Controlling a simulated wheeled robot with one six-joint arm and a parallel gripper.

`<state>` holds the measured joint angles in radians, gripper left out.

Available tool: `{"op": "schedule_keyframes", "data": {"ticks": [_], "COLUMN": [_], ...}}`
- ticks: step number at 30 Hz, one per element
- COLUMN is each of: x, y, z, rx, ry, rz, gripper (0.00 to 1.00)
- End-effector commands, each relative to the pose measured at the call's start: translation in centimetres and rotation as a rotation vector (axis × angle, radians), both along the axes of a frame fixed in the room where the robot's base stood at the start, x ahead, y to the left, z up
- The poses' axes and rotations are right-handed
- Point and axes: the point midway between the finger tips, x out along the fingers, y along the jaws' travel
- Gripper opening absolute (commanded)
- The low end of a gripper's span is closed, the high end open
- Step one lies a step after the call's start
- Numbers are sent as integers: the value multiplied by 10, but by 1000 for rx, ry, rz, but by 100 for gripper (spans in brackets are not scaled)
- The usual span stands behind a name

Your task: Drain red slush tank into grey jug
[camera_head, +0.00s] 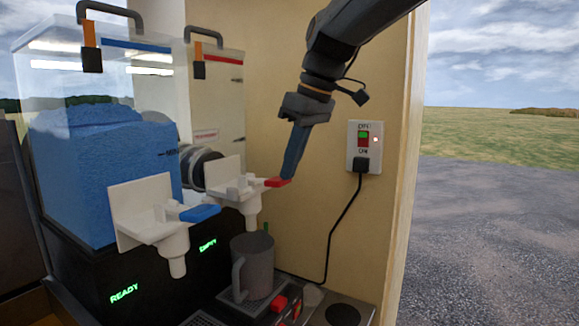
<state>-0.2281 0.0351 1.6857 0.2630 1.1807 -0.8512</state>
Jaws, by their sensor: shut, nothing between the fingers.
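The red slush tank (228,95), with a red strip at its lid, stands at the back right of the machine. It looks pale inside with no red slush visible, and a green EMPTY display (208,245) glows below. Its white tap (228,190) has a red lever (277,182) pointing right. The grey jug (258,268) stands upright under this tap on a drip tray, handle to the left; its inside is hidden. My gripper (287,177) is shut, pointing down, with its tips at the lever's end; I cannot tell whether they touch.
The blue slush tank (100,165) at left is well filled, with a blue-levered tap (165,218) and a READY display (124,292). A wall switch (363,146) with a plugged cord is at right. Small red items (281,303) lie right of the jug.

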Motion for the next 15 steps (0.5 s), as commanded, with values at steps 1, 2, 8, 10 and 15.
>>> {"op": "schedule_keyframes", "data": {"ticks": [1,2,8,10,15], "x": [-1,-1,-6,-10,-18], "y": [-1,-1,-14,-19,-31], "z": [11,15,45,59,87], "rx": [-1,0,1,1,0], "ry": [-1,-1,-6,-4,-3], "rz": [0,0,-3,-2,-1], "gripper": [0,0,0,0,0]}}
